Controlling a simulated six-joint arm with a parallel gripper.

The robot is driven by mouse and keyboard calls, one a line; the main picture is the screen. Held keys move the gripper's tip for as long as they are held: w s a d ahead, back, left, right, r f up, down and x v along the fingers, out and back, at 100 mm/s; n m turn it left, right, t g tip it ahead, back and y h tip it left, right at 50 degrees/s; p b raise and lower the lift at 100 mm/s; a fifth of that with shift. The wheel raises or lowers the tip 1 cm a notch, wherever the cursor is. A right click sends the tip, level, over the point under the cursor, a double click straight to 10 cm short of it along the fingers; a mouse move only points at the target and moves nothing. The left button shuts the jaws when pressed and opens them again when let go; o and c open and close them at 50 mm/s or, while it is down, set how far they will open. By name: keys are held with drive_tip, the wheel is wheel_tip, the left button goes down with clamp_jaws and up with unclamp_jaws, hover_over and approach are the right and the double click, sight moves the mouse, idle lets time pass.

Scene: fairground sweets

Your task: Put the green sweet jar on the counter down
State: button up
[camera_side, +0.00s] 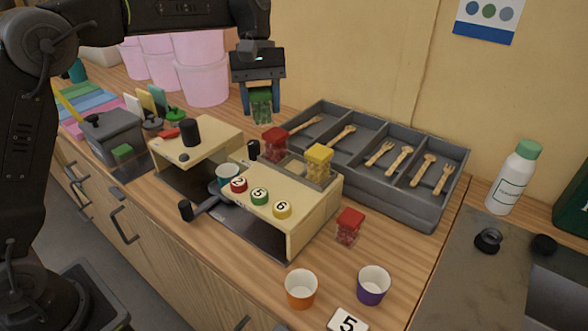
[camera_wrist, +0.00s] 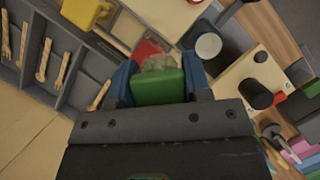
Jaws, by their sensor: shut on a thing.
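The green sweet jar (camera_side: 261,105) has a green lid and a see-through body. My gripper (camera_side: 262,100) is shut on it and holds it upright behind the wooden stands, near the left end of the grey cutlery tray. In the wrist view the jar's green lid (camera_wrist: 158,87) sits between the blue fingers of my gripper (camera_wrist: 160,84). The side view does not show clearly how far the jar's base is from the counter (camera_side: 405,238).
A red-lidded jar (camera_side: 274,143) stands just in front of the held jar. A yellow-lidded jar (camera_side: 319,163) and numbered discs (camera_side: 260,196) are by the front stand. The cutlery tray (camera_side: 452,196) is to the right, and pink tubs (camera_side: 203,82) are to the left.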

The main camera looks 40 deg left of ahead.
drive_tip(key=w+d+n+t+h, duration=0.1)
drive_tip(key=d+n+t, duration=0.2)
drive_tip(key=d+n, duration=0.4)
drive_tip(key=shift+w+d+r+n, duration=0.3)
drive_tip(key=shift+w+r+n, duration=0.15)
drive_tip(key=shift+n, duration=0.25)
wheel_tip(320, 180, down, 10)
drive_tip(key=shift+r, duration=0.25)
drive_tip(key=shift+c, duration=0.4)
drive_tip(key=shift+f, duration=0.15)
drive_tip(key=o, duration=1)
